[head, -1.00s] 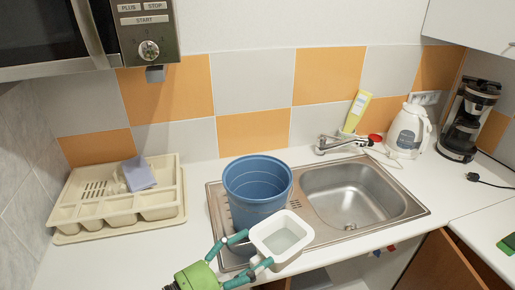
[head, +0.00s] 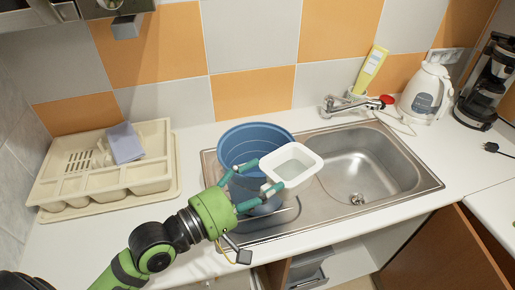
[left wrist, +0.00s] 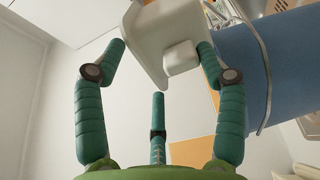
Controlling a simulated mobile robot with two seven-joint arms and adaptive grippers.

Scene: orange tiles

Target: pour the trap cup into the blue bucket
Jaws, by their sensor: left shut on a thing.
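The trap cup (head: 291,165) is a white, square-rimmed cup with greyish contents or a grey inside. My left gripper (head: 258,176) is shut on it at its near left side. The cup is held about upright, above the right front part of the blue bucket (head: 247,136) and partly covering its rim. The bucket stands upright on the drainboard left of the sink basin. In the left wrist view the white cup (left wrist: 165,40) is between my teal fingers, and the bucket (left wrist: 250,70) is close at the right. My right gripper is not in view.
The steel sink (head: 365,165) with its tap (head: 345,105) is right of the bucket. A beige cutlery tray (head: 105,175) with a purple cloth (head: 124,143) stands at the left. A kettle (head: 425,92) and a coffee maker (head: 487,85) stand at the right. A lower cupboard is open.

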